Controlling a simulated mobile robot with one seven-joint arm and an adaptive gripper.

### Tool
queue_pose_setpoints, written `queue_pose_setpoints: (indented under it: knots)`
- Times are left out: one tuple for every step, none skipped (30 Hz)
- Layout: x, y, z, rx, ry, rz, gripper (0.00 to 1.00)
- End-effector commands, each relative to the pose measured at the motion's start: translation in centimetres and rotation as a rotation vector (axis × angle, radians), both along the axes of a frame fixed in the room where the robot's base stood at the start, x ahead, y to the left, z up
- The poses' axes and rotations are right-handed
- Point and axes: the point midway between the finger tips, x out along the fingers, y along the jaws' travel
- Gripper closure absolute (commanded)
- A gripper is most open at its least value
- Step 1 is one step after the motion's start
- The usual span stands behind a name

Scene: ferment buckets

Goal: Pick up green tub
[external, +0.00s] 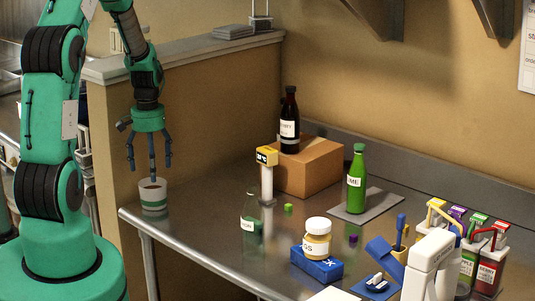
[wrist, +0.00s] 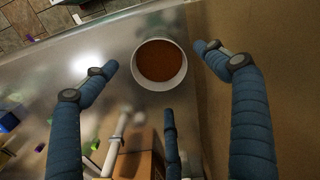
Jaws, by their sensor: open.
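My gripper (external: 151,172) hangs above the tub in the external view, fingers pointing down. In the wrist view the blue fingers of my gripper (wrist: 155,70) are spread apart around the tub's outline, with nothing held between them.
The table's edge (external: 122,213) lies close to the tub, and a tan wall (external: 200,130) rises behind it. A yellow-topped post (external: 266,180) and a clear green bottle (external: 251,222) stand to the right. A brown box (external: 310,168) carries a dark bottle (external: 289,125).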

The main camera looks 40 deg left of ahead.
Motion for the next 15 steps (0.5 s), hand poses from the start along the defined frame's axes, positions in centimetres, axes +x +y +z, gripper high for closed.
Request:
queue_pose_setpoints:
  knots:
    - [0.0,0.0,-0.47,0.0,0.0,0.0,0.14]
    - [0.01,0.0,-0.65,0.0,0.0,0.0,0.14]
    - [0.01,0.0,-0.81,0.0,-0.001,0.0,0.14]
    - [0.01,0.0,-0.9,0.0,-0.001,0.0,0.14]
    - [0.01,0.0,-0.96,0.0,-0.001,0.0,0.14]
    - [0.01,0.0,-1.0,0.0,-0.001,0.0,0.14]
    - [0.01,0.0,-1.01,0.0,-0.001,0.0,0.14]
    - [0.01,0.0,-1.01,0.0,-0.001,0.0,0.14]
    - [0.01,0.0,-1.0,0.0,-0.001,0.0,0.14]
    - [0.01,0.0,-1.0,0.0,-0.001,0.0,0.14]
    - [0.01,0.0,-1.0,0.0,-0.001,0.0,0.14]
    - [0.0,0.0,-1.0,0.0,-0.001,0.0,0.14]
    - [0.0,0.0,-1.0,0.0,-0.001,0.0,0.14]
    - [0.0,0.0,-1.01,0.0,-0.001,0.0,0.14]
    - [-0.01,-0.01,-1.06,0.0,-0.001,0.0,0.14]
